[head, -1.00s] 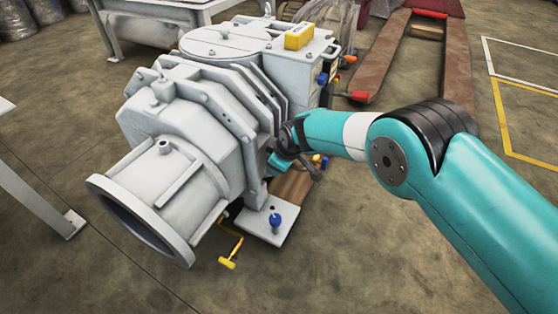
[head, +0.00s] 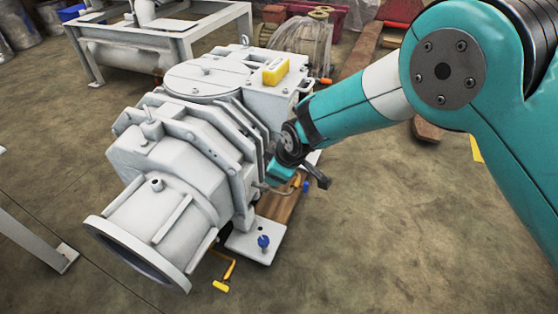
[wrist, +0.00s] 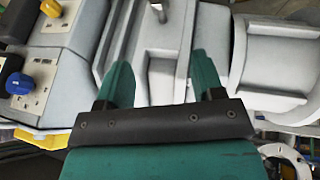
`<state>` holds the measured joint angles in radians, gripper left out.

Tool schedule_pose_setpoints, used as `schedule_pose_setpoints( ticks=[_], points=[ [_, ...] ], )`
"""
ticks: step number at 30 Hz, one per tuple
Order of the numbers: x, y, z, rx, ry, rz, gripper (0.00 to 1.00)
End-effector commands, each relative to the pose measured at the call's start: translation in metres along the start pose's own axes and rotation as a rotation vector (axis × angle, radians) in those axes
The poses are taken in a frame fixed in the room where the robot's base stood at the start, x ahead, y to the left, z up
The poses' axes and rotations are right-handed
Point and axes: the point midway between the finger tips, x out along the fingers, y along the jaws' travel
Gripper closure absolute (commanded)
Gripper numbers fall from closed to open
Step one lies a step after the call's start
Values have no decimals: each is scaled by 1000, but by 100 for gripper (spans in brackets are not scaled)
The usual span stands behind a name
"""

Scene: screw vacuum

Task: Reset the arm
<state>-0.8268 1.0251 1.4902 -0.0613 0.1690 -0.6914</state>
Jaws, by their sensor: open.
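The grey screw vacuum (head: 185,160) stands on a low base at the left and middle of the head view, with its wide round flange toward the lower left. My gripper (wrist: 160,85) is open in the wrist view, its two teal fingers apart over the pale pump housing (wrist: 215,25), with nothing seen between them. In the head view my wrist is beside the pump's right side, and the fingertips are mostly hidden. I cannot tell whether they touch the housing. A yellow block (head: 276,71) sits on top of the pump.
A blue knob (head: 263,241) stands on the base plate, with a yellow handle (head: 221,286) near the floor. In the wrist view a blue knob (wrist: 19,83) and a yellow one (wrist: 50,8) lie at left. A grey metal table (head: 180,35) stands behind. Floor at lower right is clear.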

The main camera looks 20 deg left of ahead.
Motion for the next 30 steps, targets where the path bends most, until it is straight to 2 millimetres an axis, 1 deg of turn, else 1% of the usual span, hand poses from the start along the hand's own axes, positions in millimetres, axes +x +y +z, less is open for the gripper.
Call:
schedule_pose_setpoints(
  ticks=[1, 3, 17, 20, 23, 26, 27, 29, 30],
  points=[
    [-4, 0, 0, 0, 0, 0, 38],
    [-6, 0, 0, 0, 0, 0, 38],
    [-6, 0, 0, 0, 0, 0, 38],
    [-14, 4, 1, 15, 0, -1, 38],
    [-44, 14, 7, 74, -4, -13, 38],
    [-98, 26, 22, 183, -11, -38, 38],
    [-124, 29, 30, 236, -17, -50, 38],
    [-163, 29, 45, 317, -27, -73, 38],
    [-189, 26, 56, 370, -33, -87, 38]
  ],
)
